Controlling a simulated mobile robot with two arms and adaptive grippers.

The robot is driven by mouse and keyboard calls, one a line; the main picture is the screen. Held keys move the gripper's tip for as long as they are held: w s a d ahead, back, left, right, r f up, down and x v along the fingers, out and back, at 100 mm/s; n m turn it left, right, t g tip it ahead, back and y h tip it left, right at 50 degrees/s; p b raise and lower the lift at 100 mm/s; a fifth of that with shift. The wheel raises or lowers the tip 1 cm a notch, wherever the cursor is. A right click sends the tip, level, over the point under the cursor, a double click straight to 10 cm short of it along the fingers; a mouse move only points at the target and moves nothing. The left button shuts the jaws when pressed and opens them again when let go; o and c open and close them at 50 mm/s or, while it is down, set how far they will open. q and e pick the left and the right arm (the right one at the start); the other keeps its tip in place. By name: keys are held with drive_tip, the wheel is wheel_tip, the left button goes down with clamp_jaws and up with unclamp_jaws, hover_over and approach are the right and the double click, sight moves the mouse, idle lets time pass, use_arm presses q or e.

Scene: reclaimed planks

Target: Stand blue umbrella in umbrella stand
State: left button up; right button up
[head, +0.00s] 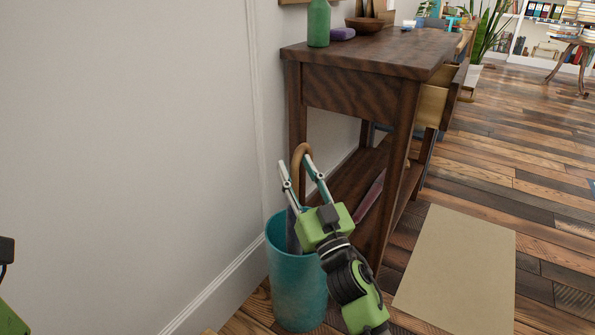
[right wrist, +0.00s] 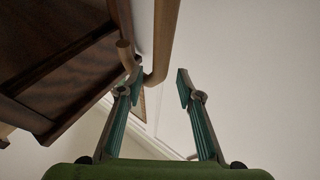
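The teal umbrella stand (head: 297,285) stands upright on the floor between the wall and the wooden console table. The umbrella's curved wooden handle (head: 302,152) rises above the stand, and a narrow dark bluish-grey part of its canopy (head: 292,235) goes down inside the rim. Its lower end is hidden in the stand. My right gripper (head: 295,161) is open at the handle, its fingers spread apart. In the right wrist view, the handle (right wrist: 163,40) shows beyond and between the fingertips, its hook near the left one. My left gripper's fingers are outside the view.
The console table (head: 365,55) stands close to the right of the stand, with a drawer (head: 432,105) pulled out. The wall (head: 130,150) is close on the left. A beige mat (head: 460,265) lies on the floor.

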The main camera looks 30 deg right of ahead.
drive_tip(key=shift+f, duration=0.1)
drive_tip(key=shift+s+f, duration=0.25)
drive_tip(key=shift+s, duration=0.15)
drive_tip(key=v, duration=1.1)
drive_tip(key=shift+a+r, duration=0.1)
idle(0.4)
